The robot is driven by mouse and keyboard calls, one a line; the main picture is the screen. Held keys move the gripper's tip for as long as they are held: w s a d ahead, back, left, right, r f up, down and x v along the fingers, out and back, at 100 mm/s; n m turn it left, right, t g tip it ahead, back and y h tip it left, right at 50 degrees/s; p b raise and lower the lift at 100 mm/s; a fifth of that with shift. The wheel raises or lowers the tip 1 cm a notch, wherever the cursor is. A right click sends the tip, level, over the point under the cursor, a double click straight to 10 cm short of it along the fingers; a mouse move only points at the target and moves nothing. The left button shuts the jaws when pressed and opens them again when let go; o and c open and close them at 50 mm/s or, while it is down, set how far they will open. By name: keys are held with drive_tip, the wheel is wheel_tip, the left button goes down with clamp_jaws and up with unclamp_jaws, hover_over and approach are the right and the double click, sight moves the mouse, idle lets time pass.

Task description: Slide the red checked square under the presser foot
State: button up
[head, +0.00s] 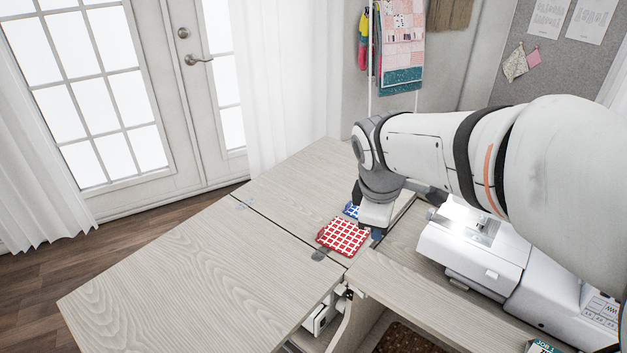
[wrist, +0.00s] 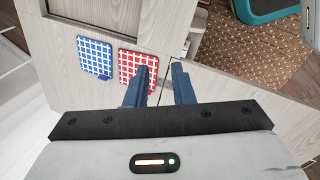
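The red checked square (head: 343,237) lies flat on the wooden cabinet top, near a seam in the surface. It also shows in the wrist view (wrist: 130,62), its right edge partly covered by one blue finger. My gripper (wrist: 160,78) points down with its two fingers apart and nothing visible between them. In the head view my gripper (head: 376,234) is at the right edge of the red square; whether it touches is unclear. The white sewing machine (head: 470,250) stands to the right with its lamp lit. Its presser foot is hidden or too small to make out.
A blue checked square (wrist: 95,57) lies beside the red one, mostly hidden behind my gripper in the head view. The cabinet leaf (head: 190,285) at left is clear. A gap opens at the cabinet's front, below the tabletop. My arm overhangs the machine.

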drive_tip(key=w+a+f+n+b, duration=0.4)
drive_tip(key=w+a+f+n, duration=0.2)
drive_tip(key=n, duration=0.1)
drive_tip(key=n+t+h+b, duration=0.15)
drive_tip(key=n+b, duration=0.25)
drive_tip(key=n, duration=0.4)
approach(320, 231)
wheel_tip(320, 231, down, 2)
drive_tip(key=shift+w+b+x, duration=0.15)
drive_tip(key=shift+b+x, duration=1.2)
drive_tip(key=shift+x, duration=0.25)
drive_tip(key=shift+w+b+x, duration=0.15)
drive_tip(key=shift+b+x, duration=1.15)
drive_tip(key=shift+x, duration=0.3)
drive_tip(key=shift+d+r, duration=0.15)
drive_tip(key=shift+r, duration=0.1)
drive_tip(key=shift+c, duration=0.3)
clamp_jaws()
wheel_tip(320, 231, up, 5)
drive_tip(key=p, duration=0.5)
drive_tip(key=shift+s+p, duration=0.1)
drive_tip(key=shift+p, duration=0.25)
